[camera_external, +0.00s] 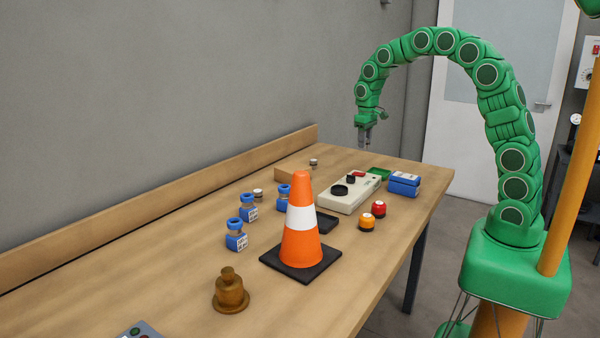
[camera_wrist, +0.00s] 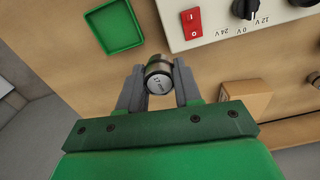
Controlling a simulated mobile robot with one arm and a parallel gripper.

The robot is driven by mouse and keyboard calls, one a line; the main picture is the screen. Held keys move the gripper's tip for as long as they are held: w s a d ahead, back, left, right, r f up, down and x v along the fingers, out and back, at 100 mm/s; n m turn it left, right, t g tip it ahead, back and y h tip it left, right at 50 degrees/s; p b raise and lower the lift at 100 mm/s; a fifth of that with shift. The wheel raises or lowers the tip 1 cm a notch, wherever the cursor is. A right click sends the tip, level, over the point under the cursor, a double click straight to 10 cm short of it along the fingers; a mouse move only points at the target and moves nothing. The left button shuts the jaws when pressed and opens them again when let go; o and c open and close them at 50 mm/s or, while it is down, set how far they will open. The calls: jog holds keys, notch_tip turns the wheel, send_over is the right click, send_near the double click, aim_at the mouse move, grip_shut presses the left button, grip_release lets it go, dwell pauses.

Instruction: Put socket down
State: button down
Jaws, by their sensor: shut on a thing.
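My gripper (camera_external: 366,138) hangs above the far end of the wooden table in the external view. In the wrist view my gripper (camera_wrist: 159,84) is shut on a small metal socket (camera_wrist: 160,72) with a marked, pale round end face. The fingers press on its two sides, and I cannot read the marking for sure. A green square tray (camera_wrist: 115,27) lies up and left of the socket in the wrist view. The tray's visible floor is empty.
A pale power unit (camera_external: 347,194) with dials stands beside the tray; its red switch (camera_wrist: 191,22) shows close by. A wooden block (camera_wrist: 248,95) is at the right.

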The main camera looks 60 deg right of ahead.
jog(key=w+a+r+m, duration=0.1)
jog(key=w+a+r, duration=0.25)
jog(key=a, duration=0.45)
jog(key=w+a+r, duration=0.2)
jog(key=w+a, duration=0.2)
jog(key=a, duration=0.4)
send_over(299, 167)
jog(key=f, duration=0.9)
jog(key=shift+s+a+f, duration=0.1)
jog(key=shift+s+f, duration=0.05)
jog(key=shift+s, duration=0.2)
jog(key=shift+w+f, duration=0.15)
jog(key=shift+f, duration=0.1)
jog(key=shift+w+f, duration=0.1)
jog(key=shift+f, duration=1.55)
jog(key=shift+f, duration=0.1)
jog(key=c, duration=0.8)
grip_release()
